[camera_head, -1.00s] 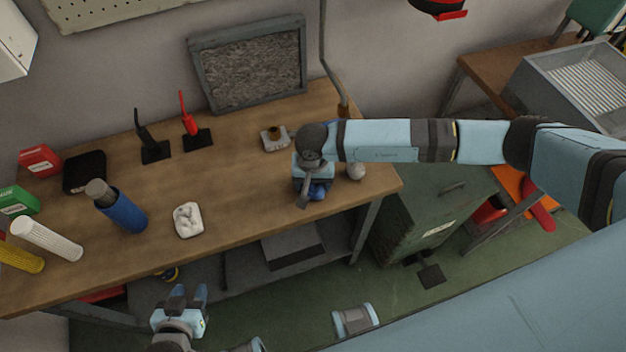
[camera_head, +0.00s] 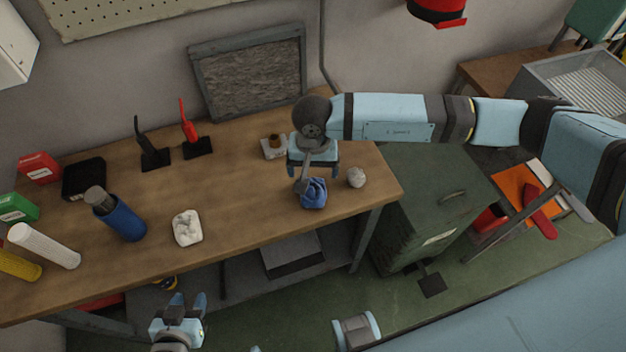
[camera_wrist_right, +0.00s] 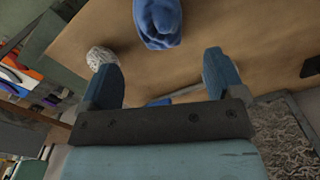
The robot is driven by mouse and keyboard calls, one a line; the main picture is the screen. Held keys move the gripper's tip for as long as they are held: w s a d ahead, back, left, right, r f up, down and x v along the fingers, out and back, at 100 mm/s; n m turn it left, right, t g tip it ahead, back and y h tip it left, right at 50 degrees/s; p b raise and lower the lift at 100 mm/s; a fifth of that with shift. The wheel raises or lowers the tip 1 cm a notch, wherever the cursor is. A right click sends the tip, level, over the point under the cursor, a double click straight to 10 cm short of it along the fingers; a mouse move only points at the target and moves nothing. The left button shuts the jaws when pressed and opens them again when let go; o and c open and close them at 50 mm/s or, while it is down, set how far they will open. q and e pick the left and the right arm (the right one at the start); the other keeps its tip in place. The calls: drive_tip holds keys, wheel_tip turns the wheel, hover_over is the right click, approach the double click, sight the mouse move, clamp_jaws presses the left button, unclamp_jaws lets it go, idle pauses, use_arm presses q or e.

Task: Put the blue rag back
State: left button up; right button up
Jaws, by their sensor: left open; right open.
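The blue rag (camera_head: 313,194) lies crumpled on the wooden workbench (camera_head: 240,205), near its front edge toward the right end. In the right wrist view the blue rag (camera_wrist_right: 158,22) is at the top, beyond the fingertips and apart from them. My right gripper (camera_head: 313,172) is open and empty, just behind and above the rag; its two spread fingers also show in the right wrist view (camera_wrist_right: 160,70). My left gripper (camera_head: 187,302) is open and empty, low in front of the workbench.
A pale grey ball-like lump (camera_head: 356,177) sits right of the rag. A small device with a brass-coloured top (camera_head: 274,147) stands behind. A white crumpled piece (camera_head: 187,228) and a blue bottle (camera_head: 120,218) are to the left. A green cabinet (camera_head: 435,205) stands beside the bench.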

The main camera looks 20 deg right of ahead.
drive_tip(key=s+a+r+m+g+y, duration=0.35)
drive_tip(key=s+a+m+y, duration=0.25)
drive_tip(key=s+a+y, duration=0.6)
drive_tip(key=a+r+m+t+y, duration=0.3)
drive_tip(key=a+r+m+y, duration=0.4)
drive_tip(key=m, duration=0.7)
drive_tip(key=w+d+f+m+t+h, duration=0.4)
drive_tip(key=d+m+t, duration=0.35)
drive_tip(key=m, duration=0.85)
drive_tip(key=w+d+f+m+t+h, duration=0.1)
drive_tip(key=d+f+m+t+h, duration=0.4)
drive_tip(key=m+t, duration=0.7)
drive_tip(key=s+d+f+m+g+h, duration=0.6)
drive_tip(key=s+d+f+m+g, duration=0.2)
drive_tip(key=f+m, duration=0.6)
drive_tip(key=s+d+m, duration=0.2)
drive_tip(key=d+m, duration=0.1)
drive_tip(key=shift+s+d+h, duration=0.2)
drive_tip(key=shift+d+h, duration=0.05)
drive_tip(key=shift+h, duration=0.05)
